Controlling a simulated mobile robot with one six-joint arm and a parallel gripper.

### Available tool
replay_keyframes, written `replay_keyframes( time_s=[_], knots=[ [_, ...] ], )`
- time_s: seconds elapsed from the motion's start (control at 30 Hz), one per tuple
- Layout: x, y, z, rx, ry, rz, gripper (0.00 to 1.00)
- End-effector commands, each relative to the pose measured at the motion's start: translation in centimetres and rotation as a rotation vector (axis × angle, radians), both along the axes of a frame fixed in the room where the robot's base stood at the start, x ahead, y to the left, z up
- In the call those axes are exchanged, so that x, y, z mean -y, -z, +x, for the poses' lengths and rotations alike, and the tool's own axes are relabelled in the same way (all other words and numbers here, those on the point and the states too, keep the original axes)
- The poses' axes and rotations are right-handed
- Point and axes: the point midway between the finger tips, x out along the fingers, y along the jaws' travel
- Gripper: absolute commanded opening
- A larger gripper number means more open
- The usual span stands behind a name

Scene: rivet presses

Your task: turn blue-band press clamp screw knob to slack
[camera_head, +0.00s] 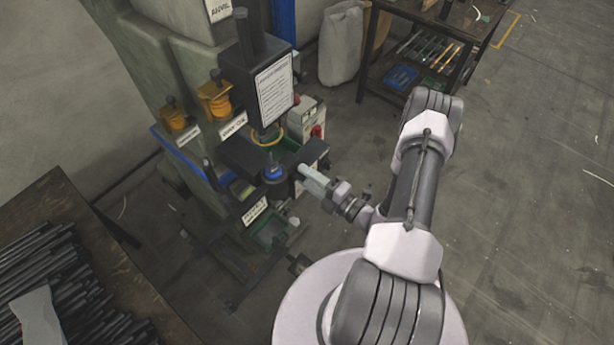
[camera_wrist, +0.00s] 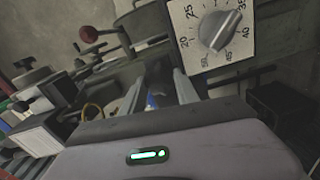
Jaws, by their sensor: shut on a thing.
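The press with the blue band (camera_head: 170,152) stands left of centre in the head view. My gripper (camera_head: 304,171) reaches in from the right at the front of the press, beside its white label. In the wrist view my gripper's two fingers (camera_wrist: 160,90) point away from the camera, with a dark grey part, taken as the clamp screw knob (camera_wrist: 158,76), between them. The fingers are shut on it. Most of the knob is hidden, and its turn angle cannot be told. A blue piece (camera_head: 273,172) sits on the press just left of my gripper.
A dial plate (camera_wrist: 185,62) with a grey pointer stands close right of my fingers. A red ball lever (camera_wrist: 89,34) is at upper left. A table with dark rods (camera_head: 75,285) is at lower left; a tool bench (camera_head: 415,75) is behind. Floor at right is clear.

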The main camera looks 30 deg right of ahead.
Motion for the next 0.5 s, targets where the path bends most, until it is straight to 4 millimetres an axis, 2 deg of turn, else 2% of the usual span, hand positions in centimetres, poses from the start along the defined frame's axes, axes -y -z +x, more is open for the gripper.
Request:
replay_keyframes(
  time_s=[0.5],
  knots=[
    [0.01,0.21,-0.01,0.165,0.0,-0.457,0.0]
  ],
)
